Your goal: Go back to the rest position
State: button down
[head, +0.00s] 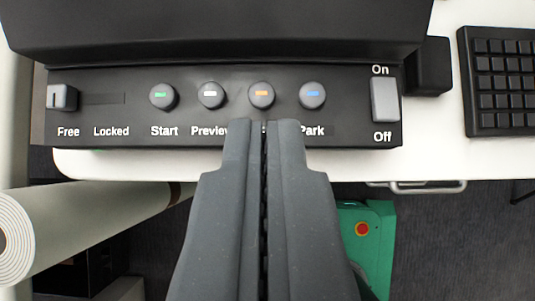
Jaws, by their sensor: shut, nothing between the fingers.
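My gripper (263,126) is shut and empty, with its two dark fingers side by side, pointing up the picture. Its tips overlap the lower part of a black control panel (335,135), just below the button with the orange mark (261,95). I cannot tell whether the tips touch the panel. The fingers hide that button's label and the end of the "Preview" label. The panel also has a green-marked Start button (164,96), a white-marked button (211,95) and a blue-marked button (312,95) above "Park".
A Free/Locked slider (63,97) sits at the panel's left, at Free. An On/Off rocker (384,99) is at its right. A black keyboard (500,80) lies on the white table (440,150). A large paper roll (90,230) is at lower left, a green unit (370,245) below.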

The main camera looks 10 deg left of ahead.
jog(key=w+d+r+t+y, duration=0.1)
jog(key=w+d+r, duration=0.15)
jog(key=r, duration=0.45)
jog(key=w+d+r+t, duration=0.15)
jog(key=w+r, duration=0.25)
jog(key=r, duration=0.4)
jog(key=w+d+r+t+y, duration=0.1)
jog(key=w+d+r, duration=0.1)
jog(key=w+r, duration=0.35)
jog(key=s+d+r+t+h, duration=0.1)
jog(key=d+r+t, duration=0.1)
jog(key=d+r, duration=0.7)
jog(key=s+d+r+t+h, duration=0.1)
jog(key=s+d+r+t, duration=0.1)
jog(key=d+r, duration=0.8)
notch_tip(320, 180, up, 5)
jog(key=shift+r+m+h, duration=0.15)
jog(key=shift+m+h, duration=0.15)
jog(key=shift+m, duration=0.1)
